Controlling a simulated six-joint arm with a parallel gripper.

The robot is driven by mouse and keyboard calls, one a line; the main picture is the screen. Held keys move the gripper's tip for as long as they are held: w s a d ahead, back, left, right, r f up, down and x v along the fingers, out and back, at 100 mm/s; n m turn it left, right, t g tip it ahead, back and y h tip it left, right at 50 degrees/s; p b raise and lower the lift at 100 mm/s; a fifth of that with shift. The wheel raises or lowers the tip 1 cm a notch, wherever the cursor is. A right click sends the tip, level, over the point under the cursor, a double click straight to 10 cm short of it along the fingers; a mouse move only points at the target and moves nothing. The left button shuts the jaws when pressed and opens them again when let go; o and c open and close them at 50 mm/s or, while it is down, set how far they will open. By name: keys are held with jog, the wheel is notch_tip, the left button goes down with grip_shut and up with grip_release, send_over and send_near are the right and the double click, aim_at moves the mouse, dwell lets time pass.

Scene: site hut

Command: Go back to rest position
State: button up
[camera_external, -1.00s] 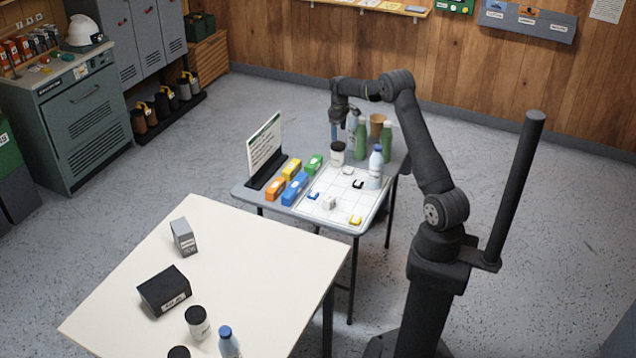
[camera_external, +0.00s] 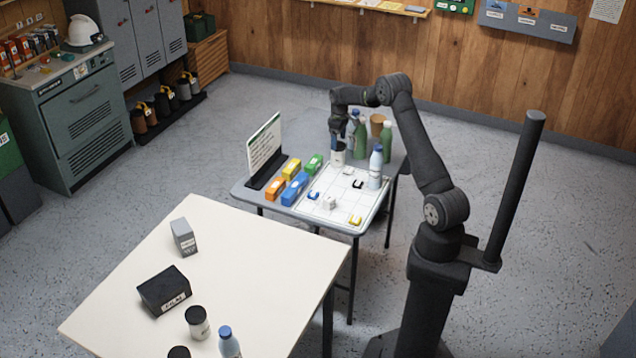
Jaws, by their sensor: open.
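My gripper (camera_external: 338,137) is over the back of the small grey table (camera_external: 247,192), pointing down. It is low, just above or at the top of a white cup-like container with a dark top (camera_external: 338,156). The fingers are small and dark here, and I cannot tell whether they touch the container. My arm reaches from the right, bent at the elbow, with its forearm level above the table.
Green bottles (camera_external: 361,141), a blue-capped bottle (camera_external: 375,167) and a brown cup (camera_external: 377,124) stand close to the right of my gripper. Coloured boxes (camera_external: 294,189), an upright sign (camera_external: 265,150) and a white grid board (camera_external: 325,207) share the table. A cream table (camera_external: 215,260) stands in front.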

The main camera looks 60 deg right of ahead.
notch_tip(320, 180, up, 4)
jog(key=shift+f, duration=0.1)
jog(key=w+a+n, duration=0.3)
jog(key=w+a, duration=0.1)
jog(key=a, duration=0.8)
jog(key=w+a+n, duration=0.3)
jog(key=a, duration=0.9)
jog(key=w+a+n, duration=0.2)
jog(key=w+a, duration=0.2)
jog(key=a, duration=0.8)
jog(key=s+a+n, duration=0.3)
jog(key=s+a, duration=0.1)
jog(key=a, duration=0.8)
jog(key=s+a+n, duration=0.3)
jog(key=s+a, duration=0.2)
jog(key=a, duration=0.8)
jog(key=s+a+n, duration=0.3)
jog(key=s+a, duration=0.2)
jog(key=a, duration=0.7)
jog(key=shift+a+r+n, duration=0.35)
jog(key=shift+r+n, duration=0.05)
jog(key=shift+o, duration=0.5)
